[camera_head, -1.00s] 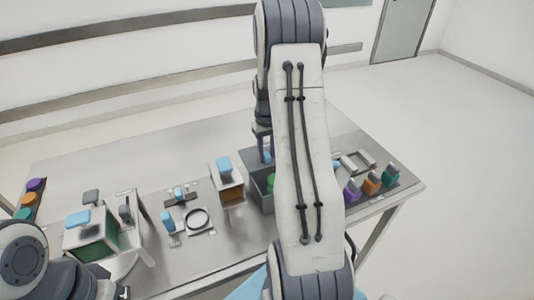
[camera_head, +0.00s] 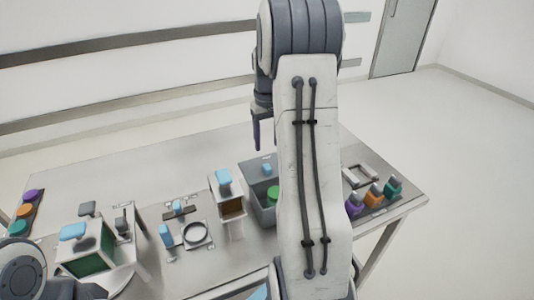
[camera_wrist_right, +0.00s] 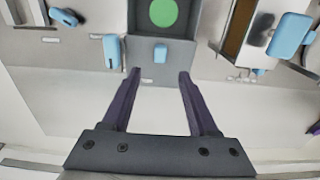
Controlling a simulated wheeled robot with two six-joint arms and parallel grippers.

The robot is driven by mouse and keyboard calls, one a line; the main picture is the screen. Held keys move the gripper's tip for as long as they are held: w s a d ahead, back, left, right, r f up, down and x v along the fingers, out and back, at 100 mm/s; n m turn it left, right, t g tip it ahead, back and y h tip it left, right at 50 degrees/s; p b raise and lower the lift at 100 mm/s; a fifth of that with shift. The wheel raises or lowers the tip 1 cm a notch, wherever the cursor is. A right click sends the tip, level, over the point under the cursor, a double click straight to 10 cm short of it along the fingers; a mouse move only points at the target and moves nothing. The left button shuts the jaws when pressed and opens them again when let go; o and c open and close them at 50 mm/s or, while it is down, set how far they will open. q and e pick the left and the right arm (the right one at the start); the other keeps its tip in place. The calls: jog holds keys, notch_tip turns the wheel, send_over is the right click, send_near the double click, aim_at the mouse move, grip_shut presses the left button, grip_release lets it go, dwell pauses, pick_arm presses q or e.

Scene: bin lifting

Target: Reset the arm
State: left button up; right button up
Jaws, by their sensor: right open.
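My right gripper (camera_head: 257,137) is open and empty, raised above the far side of the grey bin (camera_head: 262,212). In the right wrist view, my right gripper (camera_wrist_right: 160,72) shows two dark purple fingers spread apart. The grey bin (camera_wrist_right: 195,25) lies beyond them there, with a blue block (camera_wrist_right: 161,53) on its near side, between and beyond the fingertips, not held. The bin has a green round top (camera_wrist_right: 163,12) inside. My right arm hides the bin's right part in the head view. My left gripper is not visible; only part of that arm shows at lower left.
A blue-topped box (camera_head: 226,196) stands left of the bin. A ring (camera_head: 196,234) and a green-sided box (camera_head: 88,259) stand farther left. A rack with coloured blocks (camera_head: 374,196) is at the table's right edge. The table's back is clear (camera_head: 150,160).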

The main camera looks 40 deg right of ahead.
jog(key=shift+r, duration=0.45)
jog(key=a+n, duration=0.1)
jog(key=a, duration=0.3)
jog(key=a+r, duration=0.1)
jog(key=a, duration=0.4)
jog(key=w+a+n, duration=0.1)
jog(key=a, duration=0.3)
jog(key=shift+a+r+n, duration=0.2)
jog(key=shift+a+n, duration=0.1)
jog(key=s+a+n, duration=0.3)
jog(key=s+a, duration=0.3)
jog(key=a, duration=0.4)
jog(key=s+a+n, duration=0.2)
jog(key=s+a, duration=0.3)
jog(key=a, duration=0.5)
jog(key=s+a+f+n, duration=0.1)
jog(key=s+a, duration=0.1)
jog(key=s, duration=0.4)
jog(key=s+a+f+n+y, duration=0.1)
jog(key=s+a+n, duration=0.1)
jog(key=s, duration=0.4)
jog(key=shift+s+a, duration=0.2)
jog(key=shift+a, duration=0.3)
